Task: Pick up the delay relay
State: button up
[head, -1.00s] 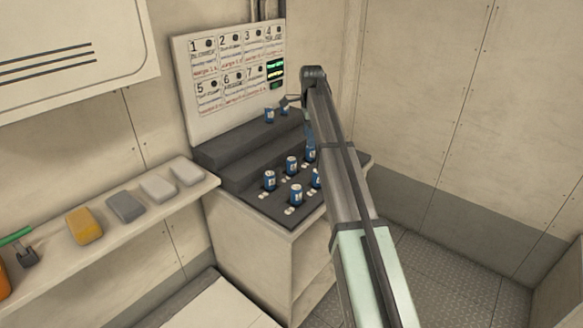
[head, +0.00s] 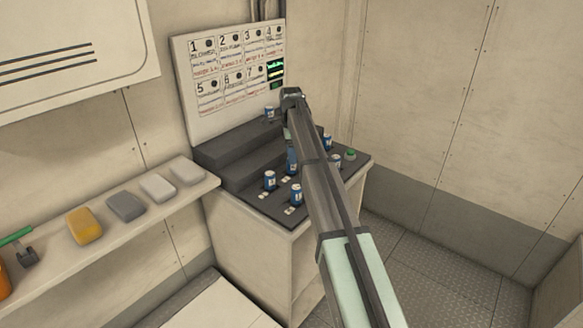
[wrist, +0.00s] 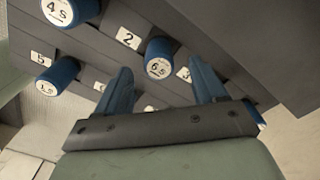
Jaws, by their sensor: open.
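Several blue cylindrical relays with white labelled tops stand on the dark stepped rack. In the head view, one relay (head: 270,181) and another (head: 297,194) stand at the front left, one (head: 327,142) and another (head: 336,161) at the right, and one (head: 270,113) on the top step. In the wrist view, a relay marked 6 s (wrist: 159,61) lies just ahead of and between my open fingers, with no contact visible. Relays marked 4 s (wrist: 70,10) and 1 s (wrist: 57,76) are to its left. My gripper (wrist: 160,75) is empty; my arm partly hides it in the head view.
A white board (head: 207,78) with numbered notes and a small green-lit display (head: 275,72) stands behind the rack (head: 235,148). A green button (head: 349,154) is at the rack's right. A shelf (head: 208,184) with several blocks is at the left.

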jog(key=shift+d+f, duration=0.15)
jog(key=shift+f, duration=2.6)
jog(key=shift+c, duration=0.4)
jog(key=c, duration=1.1)
